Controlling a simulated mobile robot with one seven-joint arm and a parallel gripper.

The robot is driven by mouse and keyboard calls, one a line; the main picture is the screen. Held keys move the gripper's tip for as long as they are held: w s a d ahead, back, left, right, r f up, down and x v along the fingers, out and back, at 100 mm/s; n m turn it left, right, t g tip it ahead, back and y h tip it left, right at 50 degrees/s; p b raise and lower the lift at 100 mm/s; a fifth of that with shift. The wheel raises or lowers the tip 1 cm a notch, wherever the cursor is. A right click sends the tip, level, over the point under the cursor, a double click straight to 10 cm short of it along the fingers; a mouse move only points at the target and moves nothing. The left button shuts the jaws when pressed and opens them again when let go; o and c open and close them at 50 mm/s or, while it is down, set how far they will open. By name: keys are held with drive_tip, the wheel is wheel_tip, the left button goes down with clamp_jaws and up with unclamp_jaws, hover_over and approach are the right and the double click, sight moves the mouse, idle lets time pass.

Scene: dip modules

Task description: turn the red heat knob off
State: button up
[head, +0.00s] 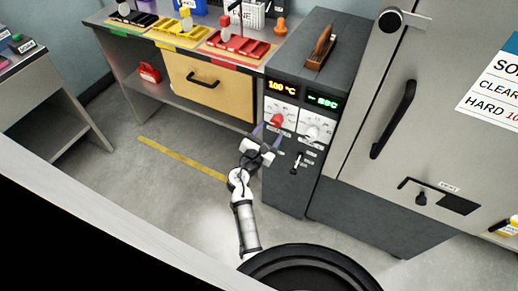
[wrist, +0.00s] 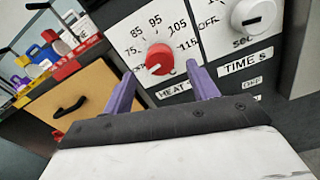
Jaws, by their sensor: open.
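The red heat knob (wrist: 159,58) is on a white dial plate marked 75 to 115, above a HEAT label, in the wrist view. A small pale mark shows on its lower face; I cannot tell which setting it marks. In the head view the knob (head: 277,120) sits below an orange display (head: 283,87) reading 100 °C. My gripper (wrist: 160,72) is open, its purple fingers pointing at the panel to the lower left and lower right of the knob. In the head view my gripper (head: 267,133) is just in front of the panel. I see no contact with the knob.
A white time knob (wrist: 254,14) is close on the right, under a green display (head: 322,103). A small black lever (head: 297,162) is below. A drawer with a black handle (head: 204,80) is at left, a large grey door with a handle (head: 394,119) at right. Open floor lies left.

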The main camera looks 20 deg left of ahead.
drive_tip(key=s+b, duration=0.2)
drive_tip(key=s, duration=0.7)
drive_tip(key=shift+s+a, duration=0.2)
drive_tip(key=shift+s, duration=0.1)
